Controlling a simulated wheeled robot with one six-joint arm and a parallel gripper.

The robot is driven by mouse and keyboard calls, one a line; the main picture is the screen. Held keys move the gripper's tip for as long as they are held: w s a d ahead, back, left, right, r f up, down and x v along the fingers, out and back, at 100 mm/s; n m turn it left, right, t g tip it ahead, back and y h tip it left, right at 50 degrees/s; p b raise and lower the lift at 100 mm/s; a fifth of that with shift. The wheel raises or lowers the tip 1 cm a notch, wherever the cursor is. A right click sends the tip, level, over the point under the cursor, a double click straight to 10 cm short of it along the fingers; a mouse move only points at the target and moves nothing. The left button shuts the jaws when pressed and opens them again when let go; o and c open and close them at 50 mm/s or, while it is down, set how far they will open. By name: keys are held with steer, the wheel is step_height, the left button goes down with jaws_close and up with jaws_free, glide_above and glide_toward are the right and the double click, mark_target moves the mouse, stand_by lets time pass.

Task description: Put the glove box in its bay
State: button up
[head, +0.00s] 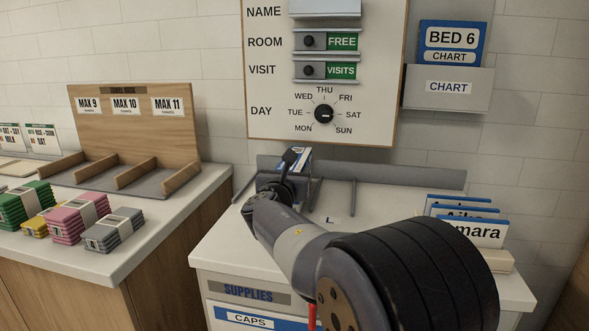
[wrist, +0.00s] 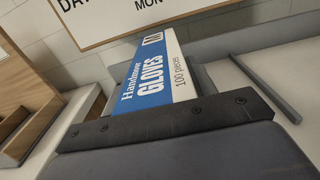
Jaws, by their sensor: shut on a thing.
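The glove box (wrist: 165,77) is blue and white, marked "Handmove GLOVES", "M" and "100 pieces". My gripper (wrist: 165,124) is shut on it, and the dark jaw crosses its lower edge in the wrist view. In the head view the box (head: 302,158) shows only partly behind my gripper (head: 287,172), near the back of the supplies cabinet top. Thin grey dividers (head: 353,197) and a low grey back rail (head: 420,177) form bays there. One bay has an "L" mark (head: 329,219). My arm hides the bay floor to its left, and I cannot tell whether the box touches the surface.
A wall board (head: 370,110) with a day dial is behind the cabinet. A chart holder (head: 448,88) hangs at right. Name cards (head: 470,232) stand at the cabinet's right. At left, a counter holds a wooden rack (head: 135,130) and banded stacks (head: 80,218).

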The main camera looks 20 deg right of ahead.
mark_target(304, 153)
steer(key=x, duration=0.3)
steer(key=shift+w+d+f, duration=0.2)
steer(key=shift+w+f, duration=0.05)
steer(key=shift+s+a, duration=0.1)
steer(key=shift+f, duration=0.1)
steer(key=shift+f+b, duration=0.15)
steer(key=shift+b, duration=0.15)
steer(key=o, duration=1.2)
steer(key=shift+o, duration=0.2)
